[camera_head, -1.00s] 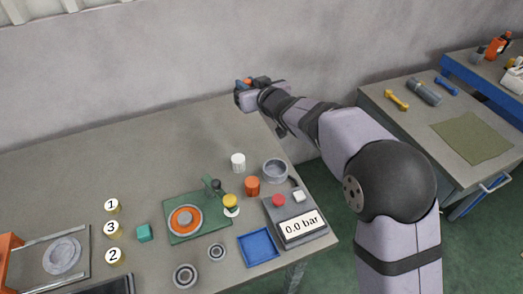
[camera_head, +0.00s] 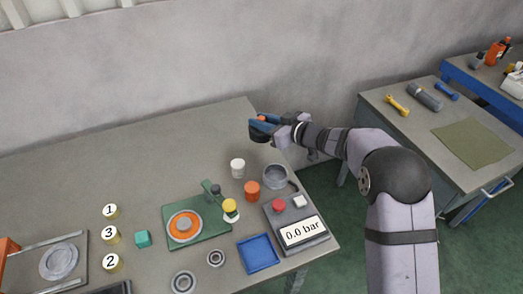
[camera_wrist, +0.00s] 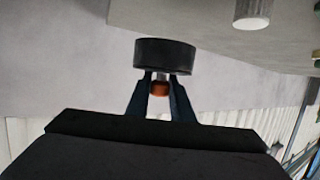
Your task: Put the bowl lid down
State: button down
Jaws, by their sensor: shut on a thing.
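My gripper (camera_head: 263,120) is shut on the orange knob of the bowl lid (camera_head: 261,132), a dark round disc. It holds the lid up near the back right of the bench, behind the grey bowl (camera_head: 276,177). In the wrist view the gripper's fingers (camera_wrist: 161,88) pinch the orange knob, and the dark lid (camera_wrist: 165,57) lies just beyond the fingertips. The bowl stands open on the bench near its right edge and does not touch the lid.
A white cylinder (camera_head: 238,168) and an orange cylinder (camera_head: 252,191) stand left of the bowl. A pressure box (camera_head: 296,222) reading 0.0 bar and a blue tray (camera_head: 258,253) are in front. The bench's back left area (camera_head: 120,160) is clear.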

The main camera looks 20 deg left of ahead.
jog(key=shift+f+p, duration=0.6)
jog(key=shift+f, duration=4)
jog(key=shift+f, duration=0.15)
jog(key=c, duration=1.6)
grip_release()
jog(key=shift+o, duration=0.2)
jog(key=b+v, duration=0.2)
jog(key=v, duration=1)
